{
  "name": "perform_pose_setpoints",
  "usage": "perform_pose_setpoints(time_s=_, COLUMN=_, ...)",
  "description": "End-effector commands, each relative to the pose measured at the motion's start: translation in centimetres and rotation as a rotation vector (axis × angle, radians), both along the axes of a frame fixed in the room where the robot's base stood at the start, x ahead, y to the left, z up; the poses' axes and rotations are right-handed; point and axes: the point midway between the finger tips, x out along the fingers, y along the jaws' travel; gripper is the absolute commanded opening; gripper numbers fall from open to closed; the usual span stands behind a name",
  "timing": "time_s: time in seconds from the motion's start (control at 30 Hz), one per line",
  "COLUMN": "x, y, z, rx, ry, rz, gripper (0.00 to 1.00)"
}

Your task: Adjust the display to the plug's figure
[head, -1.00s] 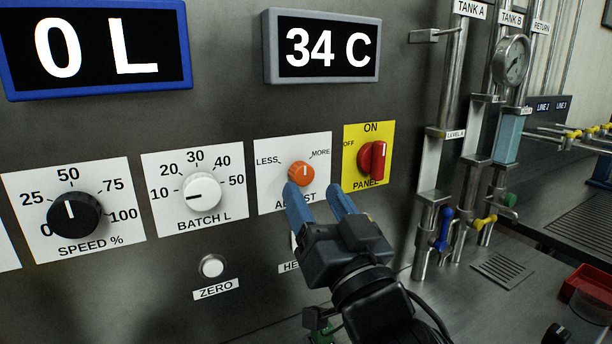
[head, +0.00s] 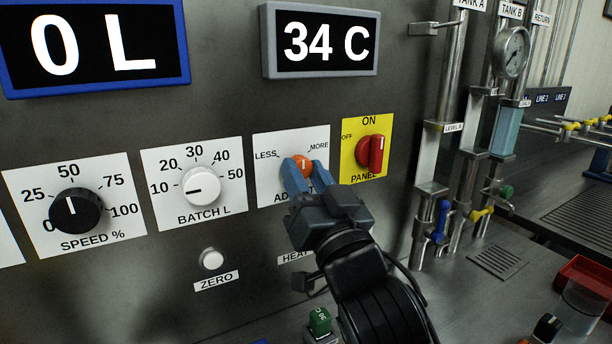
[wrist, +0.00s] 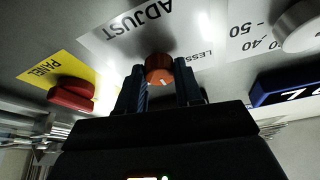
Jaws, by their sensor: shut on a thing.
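The grey-framed display (head: 320,42) reads 34 C. Below it the orange ADJUST knob (head: 303,164) sits on a white plate marked LESS and MORE, its pointer roughly upward. My gripper (head: 305,170) has its blue fingers on either side of the knob and is shut on it. The wrist view also shows the orange knob (wrist: 159,69) between the fingertips. A green plug (head: 320,321) stands low in the head view, below my gripper; its white figure is small and turned, perhaps 30, but I cannot read it surely.
The red PANEL switch (head: 370,153) is close to the right of the knob. The BATCH L dial (head: 201,187) is to the left, and the ZERO button (head: 211,258) is below that. The HEAT label is partly hidden by my gripper. Pipes with valves stand at right.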

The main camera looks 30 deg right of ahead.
Motion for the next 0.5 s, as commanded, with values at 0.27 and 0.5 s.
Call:
perform_pose_setpoints(time_s=0.27, x=-0.01, y=0.01, z=0.01, rx=0.0, ry=0.0, rz=0.0, gripper=0.05)
perform_pose_setpoints(time_s=0.5, x=0.1, y=0.12, z=0.52, rx=-0.065, ry=0.008, rz=0.007, gripper=0.05)
